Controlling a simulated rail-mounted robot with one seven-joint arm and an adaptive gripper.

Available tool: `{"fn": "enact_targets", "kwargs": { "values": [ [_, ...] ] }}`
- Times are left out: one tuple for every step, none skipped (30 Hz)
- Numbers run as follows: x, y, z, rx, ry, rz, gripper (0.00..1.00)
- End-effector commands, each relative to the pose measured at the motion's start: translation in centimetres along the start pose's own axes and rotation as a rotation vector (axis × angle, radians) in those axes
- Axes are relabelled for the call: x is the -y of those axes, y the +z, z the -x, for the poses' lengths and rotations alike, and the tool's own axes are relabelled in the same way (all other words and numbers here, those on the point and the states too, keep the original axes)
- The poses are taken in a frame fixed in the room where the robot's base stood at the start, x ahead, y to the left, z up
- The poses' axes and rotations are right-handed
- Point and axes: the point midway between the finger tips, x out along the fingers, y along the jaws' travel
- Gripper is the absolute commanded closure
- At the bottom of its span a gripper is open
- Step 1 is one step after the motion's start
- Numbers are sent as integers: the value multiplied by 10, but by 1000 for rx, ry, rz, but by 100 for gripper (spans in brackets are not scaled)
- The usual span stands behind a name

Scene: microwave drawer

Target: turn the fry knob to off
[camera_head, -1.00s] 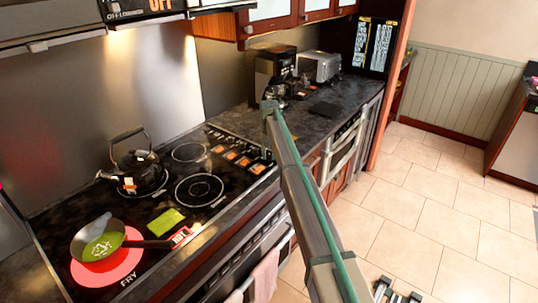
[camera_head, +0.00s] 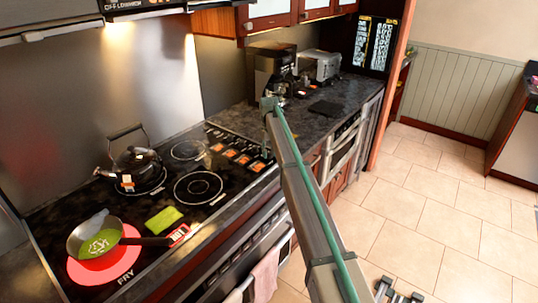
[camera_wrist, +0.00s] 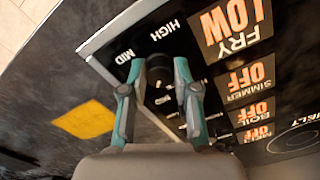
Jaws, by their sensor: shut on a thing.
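The fry knob (camera_wrist: 159,75) is a dark knob in the wrist view, near the marks MID and HIGH, at the stove panel's edge. My gripper (camera_wrist: 160,88) is closed around it, one finger on each side, and partly hides it. The fry display (camera_wrist: 236,25) beside it reads LOW in orange. In the head view my gripper (camera_head: 267,153) reaches down to the right end of the cooktop (camera_head: 228,205), and the knob is too small to make out. The fry burner (camera_head: 83,272) glows red at the front left under a pan (camera_head: 80,240).
Simmer (camera_wrist: 250,76) and boil (camera_wrist: 252,112) displays below the fry display read OFF. A black kettle (camera_head: 137,165) and a green sponge (camera_head: 164,219) are on the cooktop. A coffee maker (camera_head: 272,70) and a toaster (camera_head: 320,65) stand at the back.

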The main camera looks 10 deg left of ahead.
Motion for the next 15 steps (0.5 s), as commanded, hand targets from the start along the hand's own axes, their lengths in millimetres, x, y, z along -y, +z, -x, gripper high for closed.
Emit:
{"fn": "enact_targets", "kwargs": {
  "values": [
    [0,-1,-1,-1,0,45,100],
    [0,-1,-1,-1,0,73,100],
    [0,-1,-1,-2,0,111,100],
    [0,-1,-1,-2,0,140,100],
    [0,-1,-1,-2,0,168,100],
    [0,-1,-1,-2,0,206,100],
    [0,-1,-1,-2,0,235,100],
    [-1,-1,-1,-2,0,263,100],
    [-1,-1,-1,-3,1,301,100],
    [-1,-1,-1,-3,1,329,100],
    [-1,-1,0,-3,1,357,100],
    [-1,-1,0,-3,1,394,100],
    [-1,-1,0,-3,1,421,100],
    [-1,-1,0,-3,1,447,100],
    [-1,-1,0,-3,1,481,100]
  ]
}}
